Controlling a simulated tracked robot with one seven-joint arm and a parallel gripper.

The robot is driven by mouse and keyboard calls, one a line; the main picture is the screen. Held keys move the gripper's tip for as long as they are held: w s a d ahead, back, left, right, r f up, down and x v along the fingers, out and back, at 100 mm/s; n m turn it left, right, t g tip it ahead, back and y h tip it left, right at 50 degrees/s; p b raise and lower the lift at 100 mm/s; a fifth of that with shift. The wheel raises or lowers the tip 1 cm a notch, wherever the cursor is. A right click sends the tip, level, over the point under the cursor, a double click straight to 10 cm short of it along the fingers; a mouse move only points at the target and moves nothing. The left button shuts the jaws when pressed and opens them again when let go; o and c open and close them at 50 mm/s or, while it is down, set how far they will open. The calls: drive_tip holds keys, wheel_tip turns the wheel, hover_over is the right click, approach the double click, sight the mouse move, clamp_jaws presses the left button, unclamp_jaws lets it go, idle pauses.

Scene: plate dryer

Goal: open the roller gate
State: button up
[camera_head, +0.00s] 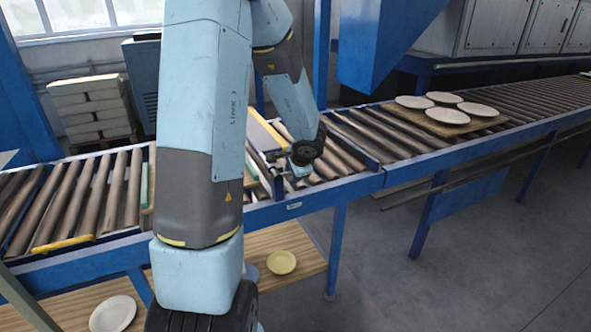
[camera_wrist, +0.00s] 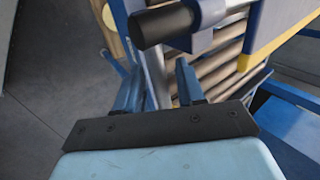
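The roller gate is most likely the framed piece with a yellow edge (camera_head: 265,130) across the conveyor, partly hidden behind my arm. In the wrist view, a pale panel with a yellow edge and blue frame (camera_wrist: 275,38) is at the upper right. A black cylindrical handle (camera_wrist: 166,25) on a blue bracket shows at the top centre. My gripper (camera_wrist: 158,78) is open and empty, its two blue fingers apart. The handle is beyond the fingertips and not between them. In the head view my gripper (camera_head: 285,160) is at the conveyor's near edge; its fingers are too small to judge.
The blue-framed roller conveyor (camera_head: 385,180) runs across the scene. Several plates (camera_head: 447,116) lie on a board at right. A yellowish plate (camera_head: 281,262) and a white plate (camera_head: 113,313) lie on the wooden lower shelf (camera_head: 300,240). The floor at right is clear.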

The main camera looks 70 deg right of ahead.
drive_tip(key=shift+r, duration=0.15)
drive_tip(key=v, duration=1.3)
drive_tip(key=shift+a+r, duration=0.15)
drive_tip(key=shift+a, duration=0.05)
drive_tip(key=shift+s, duration=0.1)
